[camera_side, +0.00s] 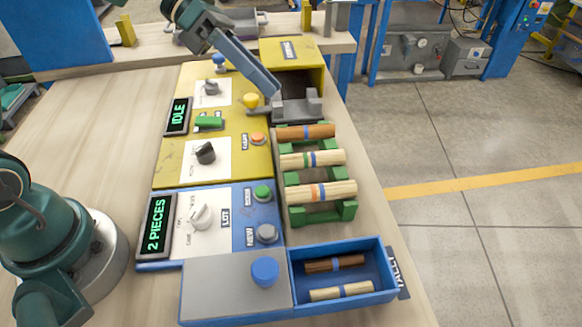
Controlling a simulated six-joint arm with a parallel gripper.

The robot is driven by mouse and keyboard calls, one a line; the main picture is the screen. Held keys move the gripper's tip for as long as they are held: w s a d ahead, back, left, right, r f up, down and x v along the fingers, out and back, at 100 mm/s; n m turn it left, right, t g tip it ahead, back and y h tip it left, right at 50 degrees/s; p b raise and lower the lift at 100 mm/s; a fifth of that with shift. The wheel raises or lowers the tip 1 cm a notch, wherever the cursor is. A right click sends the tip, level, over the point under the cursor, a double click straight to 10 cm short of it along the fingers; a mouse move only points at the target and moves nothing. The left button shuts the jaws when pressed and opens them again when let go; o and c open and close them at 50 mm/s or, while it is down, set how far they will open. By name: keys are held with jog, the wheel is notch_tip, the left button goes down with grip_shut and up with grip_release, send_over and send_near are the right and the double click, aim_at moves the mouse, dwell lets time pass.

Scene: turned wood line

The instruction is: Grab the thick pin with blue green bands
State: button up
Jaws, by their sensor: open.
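A green rack (322,212) holds three pins lying crosswise. The middle pin (330,157) is pale wood with what look like green and blue bands. The near pin (341,190) is pale and thick, with orange and blue bands. The far pin (322,131) is orange-brown with a blue band. My gripper (295,101) is grey, open and appears empty. It is beyond the far end of the rack, in front of the yellow box, apart from the middle pin. Its fingertips are hard to make out.
A blue tray (387,268) at the near right holds a dark pin (322,266) and a pale pin (328,295). The yellow box (300,50) is behind my gripper.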

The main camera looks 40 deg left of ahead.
jog(key=w+a+f+n+h, duration=0.1)
jog(key=w+a+f+n, duration=0.1)
jog(key=w+f+n, duration=0.15)
jog(key=n, duration=0.1)
send_near(312, 160)
jog(key=shift+h, duration=0.3)
jog(key=w+d+f, duration=0.2)
jog(key=shift+w+d+f, duration=0.25)
jog(key=shift+w+d, duration=0.05)
jog(key=shift+x, duration=2.75)
jog(key=shift+s+f, duration=0.1)
jog(key=shift+s, duration=0.05)
jog(key=shift+a, duration=0.1)
grip_shut()
